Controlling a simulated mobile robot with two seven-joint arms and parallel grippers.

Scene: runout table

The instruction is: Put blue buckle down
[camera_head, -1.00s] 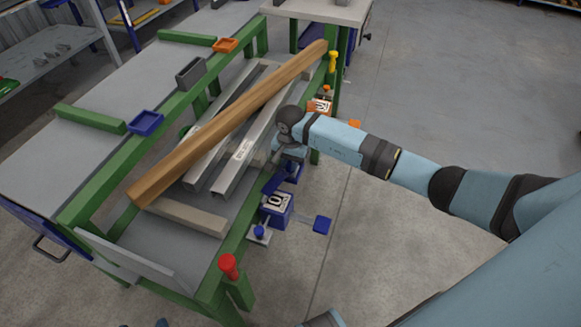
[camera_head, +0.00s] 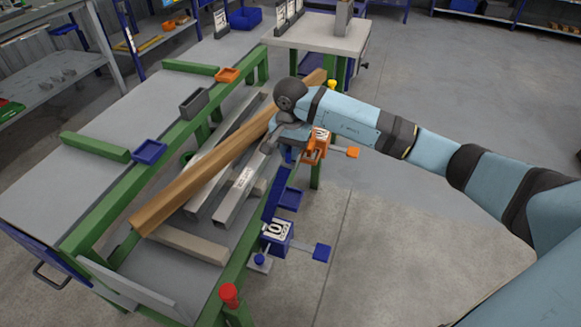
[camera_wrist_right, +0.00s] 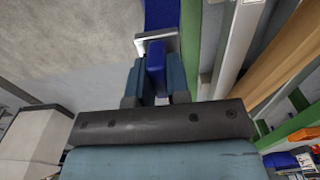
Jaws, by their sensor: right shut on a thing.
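My right gripper (camera_wrist_right: 155,78) is shut on a blue piece (camera_wrist_right: 155,58), which shows between its two fingers in the wrist view. I take this piece to be part of the blue buckle. In the head view the fingertips are mostly hidden by my wrist. A blue bar (camera_head: 276,194) runs from just below the wrist down to the blue buckle's body (camera_head: 277,232), which has a white label and sits at the table's right side. A blue pad (camera_head: 322,252) sticks out to its right. My left gripper is not in view.
A wooden beam (camera_head: 190,183) and grey metal profiles (camera_head: 238,185) lie on the green-framed table (camera_head: 75,235), close left of my wrist. An orange buckle (camera_head: 316,147) is just right of the wrist. A red knob (camera_head: 229,294) stands at the front corner. The floor to the right is clear.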

